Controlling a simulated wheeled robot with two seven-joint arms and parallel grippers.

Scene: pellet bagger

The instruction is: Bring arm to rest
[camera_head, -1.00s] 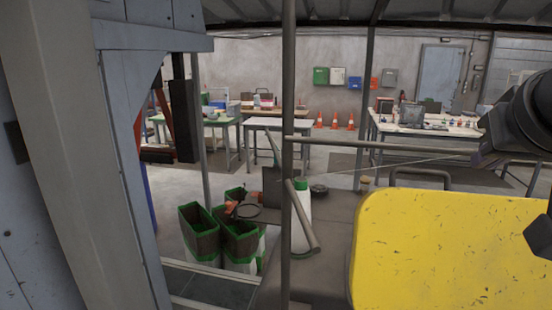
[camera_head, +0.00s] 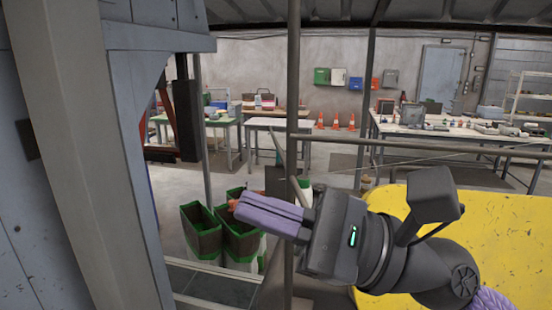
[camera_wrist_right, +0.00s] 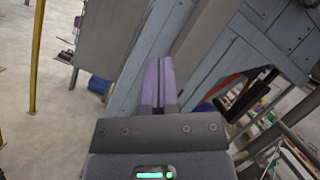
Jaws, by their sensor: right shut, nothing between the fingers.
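My right gripper (camera_head: 270,212) reaches in from the lower right in the head view, its purple fingers closed together and pointing left. It is empty. In the right wrist view its fingers (camera_wrist_right: 158,85) also lie side by side with nothing between them. The gripper and forearm are in front of the yellow panel (camera_head: 400,205) and hide part of it. The fingers also cover part of the view of the green-rimmed bins behind. My left gripper is not in view.
A grey upright post (camera_head: 292,100) and a horizontal rail (camera_head: 420,145) stand close by. A grey-blue machine wall (camera_head: 60,150) fills the left side. Green-rimmed bins (camera_head: 203,232) stand on the floor. Work tables (camera_head: 275,126) and orange cones (camera_head: 335,121) are farther back.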

